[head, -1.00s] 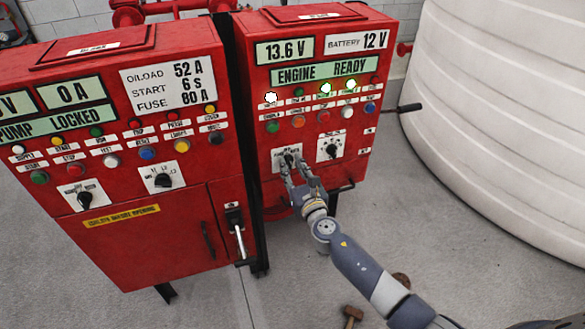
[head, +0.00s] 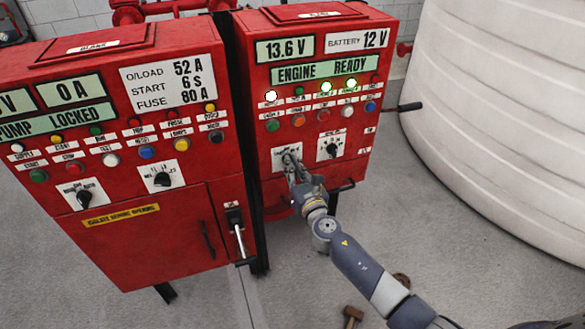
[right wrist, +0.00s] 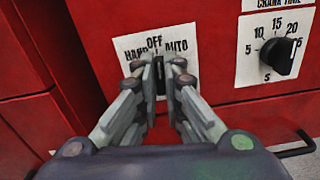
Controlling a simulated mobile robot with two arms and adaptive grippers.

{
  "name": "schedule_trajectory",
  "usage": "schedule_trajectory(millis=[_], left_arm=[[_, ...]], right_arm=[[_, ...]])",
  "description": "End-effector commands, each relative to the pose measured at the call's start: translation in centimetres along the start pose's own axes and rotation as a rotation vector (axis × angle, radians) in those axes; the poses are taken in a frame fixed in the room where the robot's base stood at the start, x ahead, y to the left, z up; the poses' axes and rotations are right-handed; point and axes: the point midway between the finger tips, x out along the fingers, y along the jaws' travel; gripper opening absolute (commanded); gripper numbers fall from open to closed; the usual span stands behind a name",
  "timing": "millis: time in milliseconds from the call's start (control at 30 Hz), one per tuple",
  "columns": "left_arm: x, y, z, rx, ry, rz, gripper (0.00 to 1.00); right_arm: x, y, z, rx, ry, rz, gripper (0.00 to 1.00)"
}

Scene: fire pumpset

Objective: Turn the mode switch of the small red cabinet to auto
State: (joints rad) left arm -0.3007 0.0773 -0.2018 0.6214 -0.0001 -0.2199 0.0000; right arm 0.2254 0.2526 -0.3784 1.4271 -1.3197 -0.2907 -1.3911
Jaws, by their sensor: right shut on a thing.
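The small red cabinet (head: 320,132) is the right one of two in the head view. Its mode switch (right wrist: 158,78) is a dark knob on a white plate marked HAND, OFF and AUTO. In the right wrist view the knob stands about upright, below OFF. My right gripper (right wrist: 158,70) is shut on it, with one finger on each side. In the head view my right gripper (head: 291,158) reaches the plate from below and hides most of the knob. My left gripper is not in view.
A dial marked with seconds (right wrist: 281,57) sits right of the switch. A black bar handle (head: 342,187) sticks out below it. The larger red cabinet (head: 130,235) stands close on the left. A white ribbed tank (head: 500,130) is at the right. A hammer (head: 351,314) lies on the floor.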

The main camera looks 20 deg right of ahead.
Motion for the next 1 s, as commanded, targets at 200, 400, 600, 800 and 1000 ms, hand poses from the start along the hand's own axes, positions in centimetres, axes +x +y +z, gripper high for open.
schedule_trajectory(millis=[200,400,600,800,1000], left_arm=[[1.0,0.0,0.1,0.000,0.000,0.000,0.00],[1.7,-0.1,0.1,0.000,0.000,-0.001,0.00],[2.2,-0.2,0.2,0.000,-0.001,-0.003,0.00],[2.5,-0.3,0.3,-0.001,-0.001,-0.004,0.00],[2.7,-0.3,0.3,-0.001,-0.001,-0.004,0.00]], right_arm=[[0.0,-0.1,-0.3,0.172,0.000,0.000,0.00],[0.0,-0.1,-0.3,0.345,0.001,0.001,0.00],[-0.1,-0.1,-0.3,0.496,0.001,0.001,0.00],[-0.1,-0.2,-0.3,0.606,0.002,0.000,0.00],[-0.1,-0.2,-0.3,0.666,0.003,-0.001,0.00]])
